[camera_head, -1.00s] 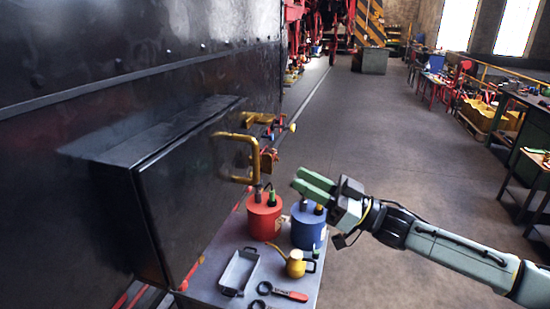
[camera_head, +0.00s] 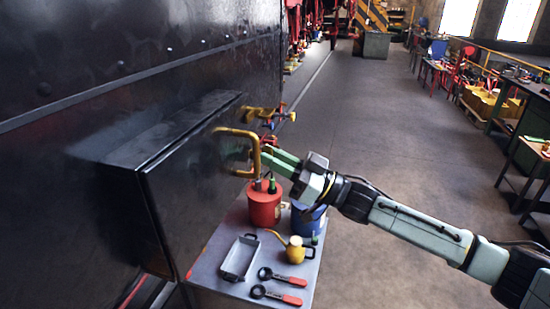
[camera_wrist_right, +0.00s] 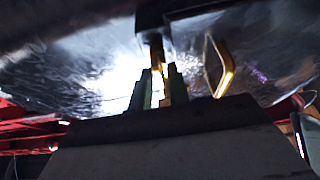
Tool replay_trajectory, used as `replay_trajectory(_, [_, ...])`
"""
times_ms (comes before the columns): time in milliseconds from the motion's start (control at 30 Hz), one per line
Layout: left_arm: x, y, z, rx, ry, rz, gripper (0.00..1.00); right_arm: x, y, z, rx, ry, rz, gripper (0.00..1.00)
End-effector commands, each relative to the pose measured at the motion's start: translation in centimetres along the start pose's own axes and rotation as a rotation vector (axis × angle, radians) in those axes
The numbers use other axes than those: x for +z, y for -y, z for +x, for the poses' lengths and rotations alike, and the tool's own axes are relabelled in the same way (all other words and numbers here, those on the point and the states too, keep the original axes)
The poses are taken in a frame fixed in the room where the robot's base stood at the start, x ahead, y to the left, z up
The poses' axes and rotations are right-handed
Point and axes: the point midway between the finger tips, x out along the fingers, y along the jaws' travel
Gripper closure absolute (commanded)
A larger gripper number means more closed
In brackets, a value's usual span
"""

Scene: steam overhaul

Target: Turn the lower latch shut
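The dark door (camera_head: 195,200) on the left carries a yellow handle (camera_head: 257,155). The upper latch (camera_head: 270,115) is yellow, with red and blue knobs, beyond the door's edge. The lower latch (camera_head: 267,139) is mostly hidden behind the handle and my right gripper; only a bit of red shows. My right gripper (camera_head: 275,155) has its green fingers up at the lower latch, just right of the handle. In the right wrist view, the fingers (camera_wrist_right: 157,88) stand apart with a bright strip and a yellowish-brown piece between them. I cannot tell whether they grip it. My left gripper is out of view.
Below stands a table (camera_head: 225,292) with a red can (camera_head: 264,207), a blue can (camera_head: 306,222), a yellow oil can (camera_head: 295,250), a grey tray (camera_head: 240,258) and two red-handled tools (camera_head: 283,277).

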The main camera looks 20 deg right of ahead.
Motion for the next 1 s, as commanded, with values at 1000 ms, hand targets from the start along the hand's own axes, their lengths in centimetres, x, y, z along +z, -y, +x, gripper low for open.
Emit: replay_trajectory(1000, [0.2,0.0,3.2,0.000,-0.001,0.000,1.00,0.0,-0.1,0.0,-0.214,-0.002,-0.516,1.00])
